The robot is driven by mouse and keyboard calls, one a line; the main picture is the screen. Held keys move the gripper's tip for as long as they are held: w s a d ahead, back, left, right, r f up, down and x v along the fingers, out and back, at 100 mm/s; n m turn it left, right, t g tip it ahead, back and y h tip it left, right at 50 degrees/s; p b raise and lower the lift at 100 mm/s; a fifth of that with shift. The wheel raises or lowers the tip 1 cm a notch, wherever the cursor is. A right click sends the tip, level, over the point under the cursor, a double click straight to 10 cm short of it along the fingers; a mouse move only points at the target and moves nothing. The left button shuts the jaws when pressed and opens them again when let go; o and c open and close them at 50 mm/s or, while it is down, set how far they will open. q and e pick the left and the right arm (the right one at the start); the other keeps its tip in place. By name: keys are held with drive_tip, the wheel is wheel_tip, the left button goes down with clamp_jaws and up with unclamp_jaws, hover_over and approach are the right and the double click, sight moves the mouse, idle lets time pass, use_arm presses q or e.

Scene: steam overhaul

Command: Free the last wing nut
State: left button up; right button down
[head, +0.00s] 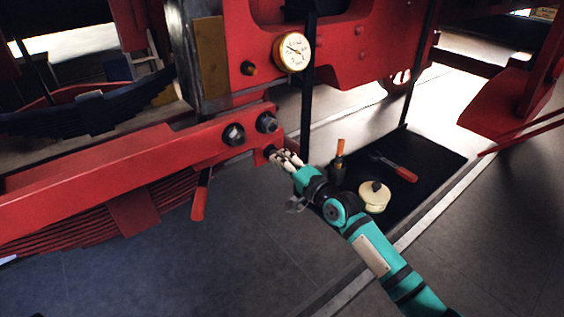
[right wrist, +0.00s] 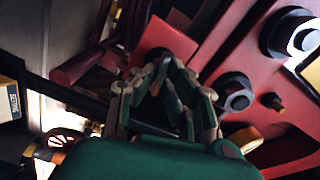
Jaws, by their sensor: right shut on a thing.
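My right gripper (head: 279,156) reaches in from the lower right to the right end of the red beam (head: 110,180). Its fingers are closed at a small dark fitting (head: 269,150) just below two large hex nuts. In the right wrist view the fingertips (right wrist: 165,66) come together in front of a red block (right wrist: 165,38). The wing nut between them is mostly hidden by the fingers, so its shape and seating cannot be told. My left gripper is not in view.
Hex nuts (head: 233,135) and a brass-rimmed gauge (head: 292,52) sit close above. A red handle (head: 200,200) hangs below the beam. A dark mat (head: 440,160) holds a cream round tin (head: 373,197), a red-handled tool (head: 406,174) and an orange-topped item (head: 340,150).

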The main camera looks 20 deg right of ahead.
drive_tip(key=shift+n+b, duration=0.3)
drive_tip(key=shift+n, duration=9.3)
drive_tip(key=c, duration=1.4)
unclamp_jaws()
drive_tip(key=shift+c, duration=0.2)
drive_tip(key=v, duration=1.2)
